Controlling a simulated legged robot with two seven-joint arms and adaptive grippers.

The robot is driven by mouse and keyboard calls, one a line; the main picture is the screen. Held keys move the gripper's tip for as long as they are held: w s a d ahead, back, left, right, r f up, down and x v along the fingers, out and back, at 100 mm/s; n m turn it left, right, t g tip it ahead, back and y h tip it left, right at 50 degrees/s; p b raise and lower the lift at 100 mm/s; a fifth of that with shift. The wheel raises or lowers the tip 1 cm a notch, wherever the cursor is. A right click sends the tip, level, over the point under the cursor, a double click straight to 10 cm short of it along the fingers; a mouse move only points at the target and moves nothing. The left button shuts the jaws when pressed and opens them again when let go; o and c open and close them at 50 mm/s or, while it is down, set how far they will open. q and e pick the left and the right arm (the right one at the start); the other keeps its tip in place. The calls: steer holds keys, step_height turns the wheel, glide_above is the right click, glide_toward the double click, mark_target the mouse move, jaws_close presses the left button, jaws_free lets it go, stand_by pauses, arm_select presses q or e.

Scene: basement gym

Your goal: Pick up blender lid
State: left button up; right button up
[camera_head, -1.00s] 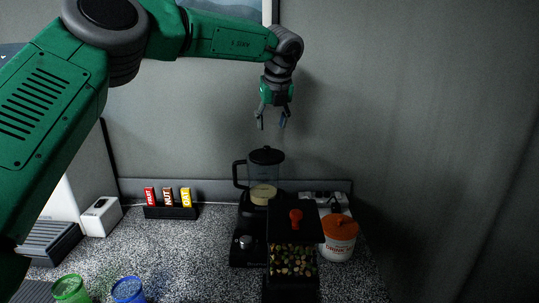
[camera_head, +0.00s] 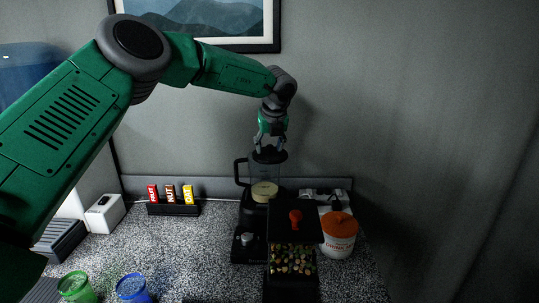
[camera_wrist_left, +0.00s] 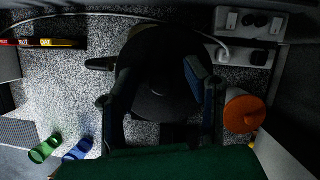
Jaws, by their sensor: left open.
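The blender (camera_head: 264,178) stands on the speckled counter against the back wall, with a clear jar, a black handle on its left and pale contents. Its black lid (camera_head: 269,156) sits on top of the jar. My left gripper (camera_head: 270,148) points down right over the lid, with its fingers apart on either side of the lid's top. In the left wrist view the dark round lid (camera_wrist_left: 158,75) lies between the two open fingers. Whether the fingers touch it I cannot tell. My right gripper is not in view.
A black dispenser with an orange knob (camera_head: 295,217) stands in front of the blender. A white jar with an orange lid (camera_head: 339,235) is at its right. Snack bars in a black holder (camera_head: 173,209) stand left. Green (camera_head: 77,287) and blue (camera_head: 132,288) cups are at front left.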

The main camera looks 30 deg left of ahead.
arm_select(q)
jaws_close()
steer(key=shift+a, duration=0.25)
steer(key=shift+a, duration=0.15)
